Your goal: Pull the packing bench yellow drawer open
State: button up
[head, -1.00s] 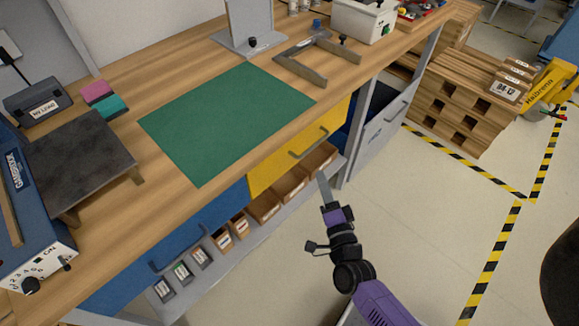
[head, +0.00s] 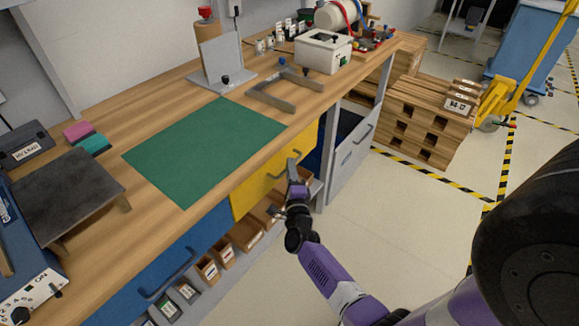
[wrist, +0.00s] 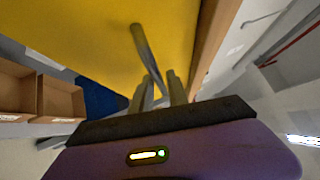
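The yellow drawer (head: 262,185) is in the front of the packing bench, under the worktop, and its front looks flush with the bench. Its grey bar handle (head: 294,157) is at the upper middle of its front. My gripper (head: 292,172) is at this handle. In the wrist view, the yellow front (wrist: 100,35) fills the upper left and the handle (wrist: 143,45) runs down towards my two fingertips (wrist: 163,85). The fingers stand a small gap apart with the bar at or between them. Whether they press on it is unclear.
A blue drawer (head: 165,270) is to the left, with small bins (head: 245,232) on a shelf below. A green mat (head: 205,145) lies on the worktop. Floor in front is free; stacked pallets (head: 425,120) stand farther right.

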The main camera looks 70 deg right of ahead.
jog(key=shift+w+d, duration=0.3)
jog(key=shift+d, duration=0.2)
grip_shut()
dwell(1.2)
